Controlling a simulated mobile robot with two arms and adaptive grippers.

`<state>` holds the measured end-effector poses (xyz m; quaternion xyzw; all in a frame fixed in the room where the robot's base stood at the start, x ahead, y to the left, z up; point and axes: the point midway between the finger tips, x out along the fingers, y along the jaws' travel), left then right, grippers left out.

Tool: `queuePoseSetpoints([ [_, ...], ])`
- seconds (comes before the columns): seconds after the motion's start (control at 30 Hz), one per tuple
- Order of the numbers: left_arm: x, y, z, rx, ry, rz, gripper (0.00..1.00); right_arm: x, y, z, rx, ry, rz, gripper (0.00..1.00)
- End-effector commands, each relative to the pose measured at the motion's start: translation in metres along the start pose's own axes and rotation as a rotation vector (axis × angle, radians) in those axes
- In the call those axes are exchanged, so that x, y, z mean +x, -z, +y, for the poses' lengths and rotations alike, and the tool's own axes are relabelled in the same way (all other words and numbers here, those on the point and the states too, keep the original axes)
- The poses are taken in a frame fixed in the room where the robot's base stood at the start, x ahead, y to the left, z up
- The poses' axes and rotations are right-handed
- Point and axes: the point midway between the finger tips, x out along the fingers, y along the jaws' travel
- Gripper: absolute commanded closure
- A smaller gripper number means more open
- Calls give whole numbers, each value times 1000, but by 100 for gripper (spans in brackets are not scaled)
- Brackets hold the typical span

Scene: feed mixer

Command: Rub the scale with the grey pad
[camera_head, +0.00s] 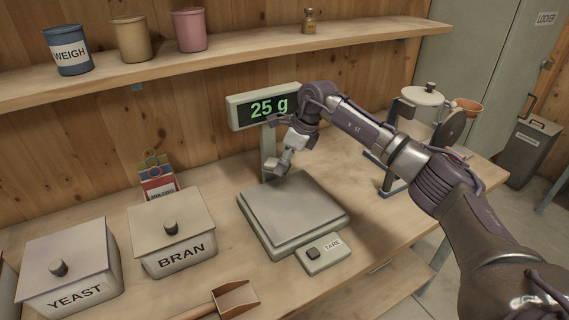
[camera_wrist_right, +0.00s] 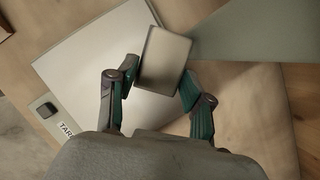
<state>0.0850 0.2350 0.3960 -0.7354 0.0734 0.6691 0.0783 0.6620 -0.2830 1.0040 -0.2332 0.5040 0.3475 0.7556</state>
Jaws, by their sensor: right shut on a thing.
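The scale (camera_head: 292,212) stands on the bench, with a flat light-grey plate, a TARE button (camera_head: 313,253) at its front and a raised display (camera_head: 266,107) reading 25 g. My right gripper (camera_head: 281,163) is above the plate's back left part, near the display post. It is shut on the grey pad (camera_wrist_right: 165,58), a small flat block that shows between the fingers in the right wrist view. The scale plate (camera_wrist_right: 92,65) lies beneath it there. I cannot tell whether the pad touches the plate. My left gripper is out of view.
The BRAN box (camera_head: 185,255) and YEAST box (camera_head: 75,288) stand left of the scale. A wooden scoop (camera_head: 235,298) lies in front. A red packet (camera_head: 158,188) stands behind BRAN. A shelf (camera_head: 240,48) runs above.

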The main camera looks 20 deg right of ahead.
Motion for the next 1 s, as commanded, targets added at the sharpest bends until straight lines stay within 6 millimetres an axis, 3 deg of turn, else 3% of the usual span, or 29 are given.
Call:
queuePoseSetpoints([
  [0.27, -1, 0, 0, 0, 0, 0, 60, -4, -4, -2, -1, 8, -12, 87],
  [0.63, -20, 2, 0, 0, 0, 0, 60, -31, -15, -2, -1, 8, -12, 87],
  [1.0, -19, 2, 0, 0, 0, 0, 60, -29, -14, -1, -1, 6, -10, 87],
])
